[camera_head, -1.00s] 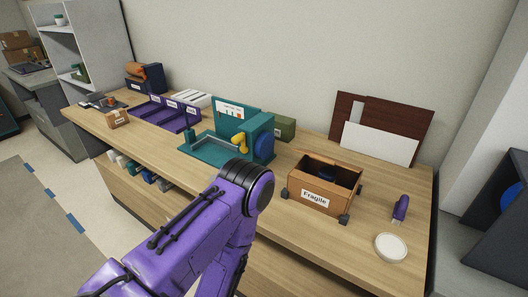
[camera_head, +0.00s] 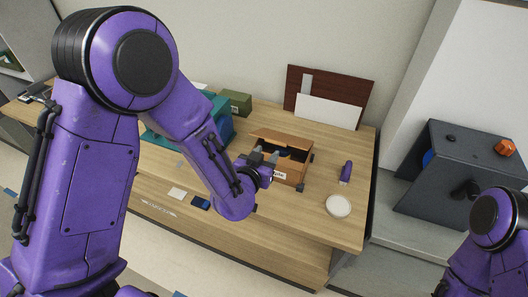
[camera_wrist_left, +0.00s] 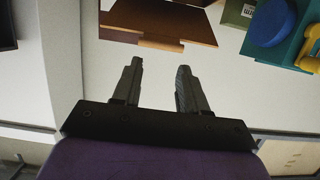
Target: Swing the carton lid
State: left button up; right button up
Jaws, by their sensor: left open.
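The brown cardboard carton (camera_head: 296,172) stands on the wooden bench. Its far lid panel (camera_head: 280,137) is lifted and tilted, and the top looks at least partly open. The carton's front label is mostly hidden by my left gripper. My left gripper (camera_head: 264,157) is at the carton's left front side, open, with nothing between its fingers. In the left wrist view, the two dark fingers (camera_wrist_left: 158,72) are spread apart, and a brown carton panel (camera_wrist_left: 160,22) lies just beyond their tips. I cannot tell whether they touch it. My right gripper is out of view.
A teal machine (camera_head: 218,122) and a green box (camera_head: 236,102) stand left of the carton. A purple stick-like item (camera_head: 346,171) and a white round dish (camera_head: 338,206) lie to its right. Dark red and white boards (camera_head: 328,108) lean on the wall behind.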

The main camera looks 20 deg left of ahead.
aim_at(275, 143)
pick_arm(q)
jog(key=b+x, duration=0.2)
jog(key=x, duration=0.4)
jog(key=shift+w+a+f, duration=0.1)
jog(key=shift+w+f, duration=0.05)
jog(key=shift+f, duration=0.1)
jog(key=shift+s+r, duration=0.25)
jog(key=shift+s, duration=0.05)
jog(key=c, duration=0.4)
jog(key=shift+w+f, duration=0.15)
jog(key=shift+w, duration=0.05)
grip_shut()
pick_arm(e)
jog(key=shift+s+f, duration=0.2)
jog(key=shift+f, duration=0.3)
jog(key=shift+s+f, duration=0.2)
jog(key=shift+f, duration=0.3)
